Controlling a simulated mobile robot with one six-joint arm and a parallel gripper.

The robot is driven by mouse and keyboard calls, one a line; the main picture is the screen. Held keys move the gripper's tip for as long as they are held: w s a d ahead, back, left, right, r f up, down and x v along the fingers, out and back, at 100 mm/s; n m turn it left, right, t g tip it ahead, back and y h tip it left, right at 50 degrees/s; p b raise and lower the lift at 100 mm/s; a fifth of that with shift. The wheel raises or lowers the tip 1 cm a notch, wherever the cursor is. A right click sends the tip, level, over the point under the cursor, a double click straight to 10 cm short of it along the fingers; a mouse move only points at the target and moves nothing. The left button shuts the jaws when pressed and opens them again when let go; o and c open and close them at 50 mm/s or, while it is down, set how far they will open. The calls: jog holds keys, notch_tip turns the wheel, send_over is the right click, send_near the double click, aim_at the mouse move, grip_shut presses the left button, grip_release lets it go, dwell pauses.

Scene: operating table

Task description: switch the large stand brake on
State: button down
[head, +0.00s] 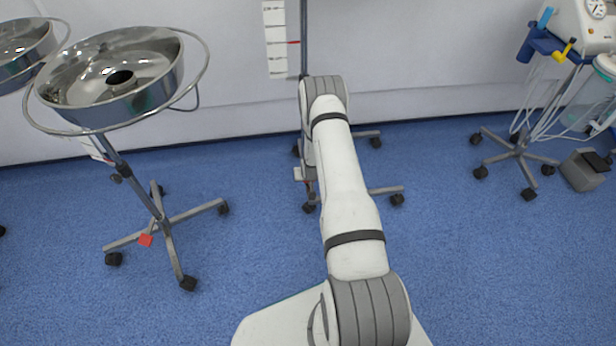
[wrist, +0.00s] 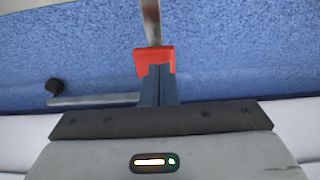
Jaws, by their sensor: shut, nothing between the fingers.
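In the wrist view a red brake piece (wrist: 154,53) sits on a grey metal leg of a wheeled stand. My gripper (wrist: 157,73) is shut and empty, its dark fingertips in front of the piece's lower part. I cannot tell whether they touch it. In the head view my arm reaches toward the middle stand (head: 386,190) and covers much of its pole and base. My gripper is hidden there behind the arm. Only a small bit of red shows beside the arm, low on this stand.
A basin stand (head: 125,85) with a red piece (head: 146,240) on its wheeled base stands at left; another basin (head: 22,50) is behind it. A wheeled machine (head: 575,40) and a grey pedal box (head: 584,170) are at right. The blue floor between is clear.

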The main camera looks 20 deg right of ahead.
jog(key=shift+r, duration=0.15)
jog(key=shift+s+d+r+p, duration=0.15)
jog(key=shift+r+p, duration=0.25)
jog(key=shift+r, duration=0.25)
jog(key=shift+r, duration=0.1)
jog(key=s+p+v, duration=0.1)
jog(key=p+v, duration=0.5)
jog(key=v, duration=0.7)
jog(key=shift+s+a, duration=0.25)
